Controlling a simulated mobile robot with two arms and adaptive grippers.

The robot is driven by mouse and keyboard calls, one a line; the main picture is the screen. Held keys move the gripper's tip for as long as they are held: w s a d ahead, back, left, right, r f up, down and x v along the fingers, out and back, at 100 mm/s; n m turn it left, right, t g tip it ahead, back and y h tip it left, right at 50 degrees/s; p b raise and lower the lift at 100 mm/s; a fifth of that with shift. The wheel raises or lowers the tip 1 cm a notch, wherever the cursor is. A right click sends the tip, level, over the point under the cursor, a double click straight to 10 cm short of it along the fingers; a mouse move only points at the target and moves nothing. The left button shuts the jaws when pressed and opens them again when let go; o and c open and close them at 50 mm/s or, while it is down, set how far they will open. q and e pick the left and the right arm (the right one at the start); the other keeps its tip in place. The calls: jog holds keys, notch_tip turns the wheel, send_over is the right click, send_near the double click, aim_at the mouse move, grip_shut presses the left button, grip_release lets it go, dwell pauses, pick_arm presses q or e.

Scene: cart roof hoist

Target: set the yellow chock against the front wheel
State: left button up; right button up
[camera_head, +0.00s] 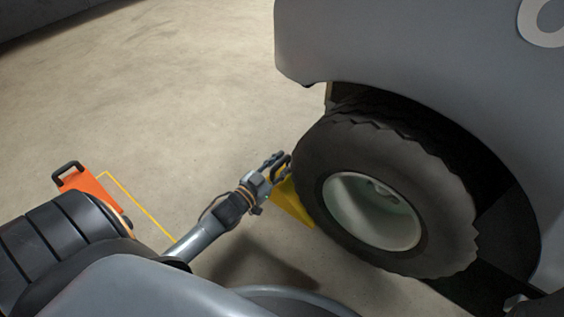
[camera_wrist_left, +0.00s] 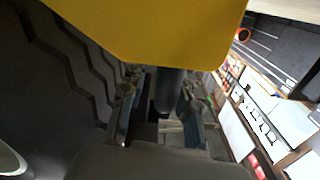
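The front wheel (camera_head: 450,205), a dark treaded tyre with a pale rim, stands under the grey vehicle body. The yellow chock (camera_head: 290,206) is at the tyre's left side, partly hidden by my gripper. I cannot tell whether it touches the tyre. My left gripper (camera_head: 278,165) is at the chock's upper end. In the left wrist view the yellow chock (camera_wrist_left: 150,30) fills the top, with tyre tread (camera_wrist_left: 65,70) close at left. A dark handle post (camera_wrist_left: 168,90) lies between my left fingers; whether they grip it is unclear. My right gripper does not show.
An orange block with a black handle (camera_head: 90,187) stands on the floor at left, beside a yellow floor line (camera_head: 140,208). The grey vehicle body (camera_head: 400,45) overhangs the wheel. Bare concrete floor (camera_head: 170,90) lies open at upper left.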

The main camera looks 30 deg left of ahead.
pick_arm(q)
jog(key=shift+s+r, duration=0.1)
jog(key=shift+r, duration=0.05)
jog(key=shift+s+p, duration=0.3)
jog(key=shift+p, duration=0.05)
jog(key=s+a+p, duration=0.1)
jog(key=s+p, duration=0.4)
jog(key=s, duration=0.6)
jog(key=shift+p, duration=0.35)
jog(key=shift+s, duration=0.1)
